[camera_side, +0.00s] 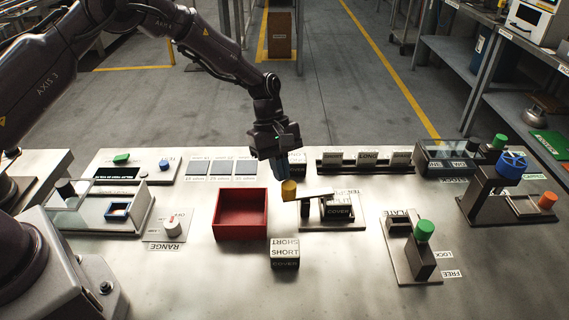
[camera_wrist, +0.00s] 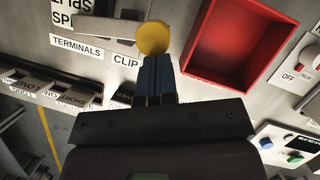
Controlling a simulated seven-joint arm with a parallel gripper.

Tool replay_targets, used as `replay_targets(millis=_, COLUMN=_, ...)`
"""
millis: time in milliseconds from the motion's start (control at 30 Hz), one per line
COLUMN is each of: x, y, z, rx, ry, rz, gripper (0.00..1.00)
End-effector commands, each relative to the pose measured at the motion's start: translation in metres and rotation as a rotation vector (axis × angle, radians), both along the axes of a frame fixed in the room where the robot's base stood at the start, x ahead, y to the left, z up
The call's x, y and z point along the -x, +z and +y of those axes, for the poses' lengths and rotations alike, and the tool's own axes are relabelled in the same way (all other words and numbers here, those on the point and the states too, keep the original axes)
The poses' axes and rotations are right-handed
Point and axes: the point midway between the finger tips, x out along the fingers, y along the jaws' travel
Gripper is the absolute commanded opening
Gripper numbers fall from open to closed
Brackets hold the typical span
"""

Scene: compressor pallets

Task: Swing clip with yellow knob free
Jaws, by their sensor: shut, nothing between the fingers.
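My gripper (camera_side: 279,178) points down just left of and behind the knob. Its blue fingers are shut with nothing between them. In the wrist view the knob (camera_wrist: 154,38) shows right beyond the fingertips (camera_wrist: 155,60); whether they touch it I cannot tell.
A red open bin (camera_side: 241,232) stands left of the clip, also in the wrist view (camera_wrist: 245,50). A green-knobbed latch (camera_side: 424,231) stands at right. A rack of labelled blocks (camera_side: 366,166) stands behind.

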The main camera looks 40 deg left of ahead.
Motion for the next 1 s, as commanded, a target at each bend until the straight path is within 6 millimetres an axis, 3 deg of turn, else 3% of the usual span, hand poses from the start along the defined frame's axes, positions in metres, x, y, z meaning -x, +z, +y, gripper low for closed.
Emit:
replay_targets(millis=500, x=0.023, y=-0.001, z=-0.017, rx=-0.002, ry=0.476, rz=0.003, gripper=0.00)
replay_targets(millis=1000, x=0.034, y=-0.001, z=-0.041, rx=-0.002, ry=0.942, rz=0.001, gripper=0.00)
